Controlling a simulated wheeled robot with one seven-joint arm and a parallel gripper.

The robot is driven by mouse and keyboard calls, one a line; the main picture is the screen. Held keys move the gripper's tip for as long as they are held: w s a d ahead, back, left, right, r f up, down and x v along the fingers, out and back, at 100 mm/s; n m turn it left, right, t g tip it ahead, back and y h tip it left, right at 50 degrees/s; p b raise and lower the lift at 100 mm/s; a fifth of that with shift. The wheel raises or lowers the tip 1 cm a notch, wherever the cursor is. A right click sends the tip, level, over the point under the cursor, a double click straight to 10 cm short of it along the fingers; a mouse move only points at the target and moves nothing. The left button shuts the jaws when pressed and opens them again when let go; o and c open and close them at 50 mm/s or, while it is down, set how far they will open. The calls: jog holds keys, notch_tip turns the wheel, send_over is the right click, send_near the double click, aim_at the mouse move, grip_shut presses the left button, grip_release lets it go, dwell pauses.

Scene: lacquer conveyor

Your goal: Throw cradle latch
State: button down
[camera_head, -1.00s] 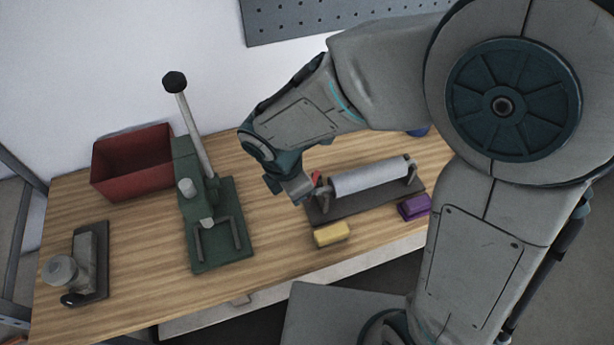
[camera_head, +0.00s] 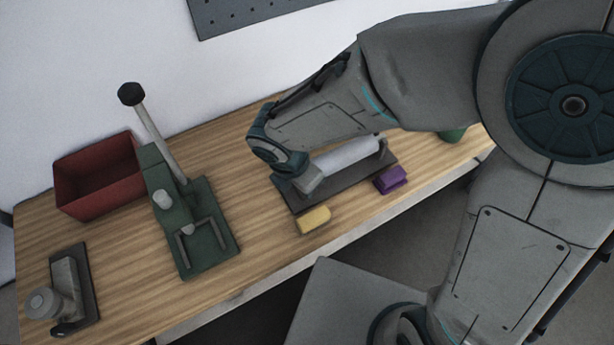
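The cradle (camera_head: 365,178) is a dark base plate on the bench that carries a pale grey roller (camera_head: 345,160) between upright supports. My gripper (camera_head: 306,184) is at the cradle's left end, over or against the near end of the roller. The red latch handle that showed at this end is now hidden behind my gripper and wrist. The fingertips are too small and covered to tell whether they are open, shut, or touching the latch.
A yellow block (camera_head: 313,220) and a purple block (camera_head: 390,180) lie in front of the cradle. A green lever press (camera_head: 195,235), a red bin (camera_head: 97,180) and a grey fixture (camera_head: 65,295) stand to the left. A green object (camera_head: 452,135) is at the right. Bare wood lies between press and cradle.

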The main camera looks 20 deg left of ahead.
jog(key=shift+w+a, duration=0.1)
dwell(0.6)
jog(key=d+p+v, duration=0.1)
jog(key=p+v, duration=0.4)
jog(key=v, duration=0.5)
dwell(0.4)
